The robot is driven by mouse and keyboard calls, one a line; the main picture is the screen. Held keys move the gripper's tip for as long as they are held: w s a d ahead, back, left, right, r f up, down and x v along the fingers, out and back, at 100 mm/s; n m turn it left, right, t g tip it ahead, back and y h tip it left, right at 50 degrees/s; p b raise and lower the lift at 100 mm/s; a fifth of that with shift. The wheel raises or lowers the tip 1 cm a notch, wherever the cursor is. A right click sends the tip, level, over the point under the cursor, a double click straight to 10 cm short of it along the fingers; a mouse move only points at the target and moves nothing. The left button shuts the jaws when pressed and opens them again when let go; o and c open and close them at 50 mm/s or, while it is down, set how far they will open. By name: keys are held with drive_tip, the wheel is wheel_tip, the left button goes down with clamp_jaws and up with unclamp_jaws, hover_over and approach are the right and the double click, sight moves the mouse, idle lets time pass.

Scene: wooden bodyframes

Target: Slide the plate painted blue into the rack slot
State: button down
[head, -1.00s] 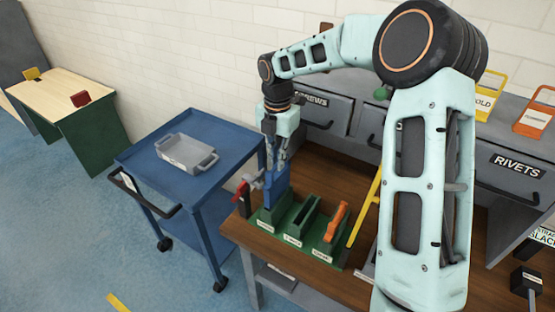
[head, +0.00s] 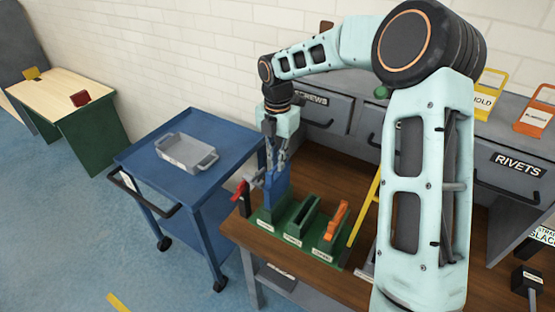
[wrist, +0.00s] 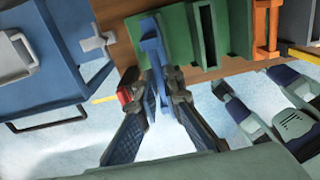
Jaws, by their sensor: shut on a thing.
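The blue plate (head: 277,190) stands upright at the leftmost slot of the green rack (head: 304,212), on the wooden bench. My gripper (head: 275,165) is shut on its upper part from above. In the wrist view my gripper (wrist: 155,82) has the blue plate (wrist: 153,50) between its fingers, and the green rack (wrist: 178,28) lies just to the right of the plate. The plate's lower edge is hidden, so I cannot tell how deep it sits. The rack's middle slot looks empty, and an orange piece (head: 336,220) stands in the right slot.
A red-handled clamp (head: 240,191) is close left of the rack at the bench edge. A blue cart (head: 180,180) with a grey tray (head: 186,153) stands left of the bench. A yellow frame (head: 365,207) is right of the rack. Grey drawers (head: 325,116) line the back.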

sight(278, 175)
drive_tip(key=shift+f+b, duration=1.5)
drive_tip(key=shift+f, duration=1.45)
drive_tip(key=c, duration=2)
unclamp_jaws()
wheel_tip(278, 175, up, 12)
drive_tip(key=shift+r, duration=0.1)
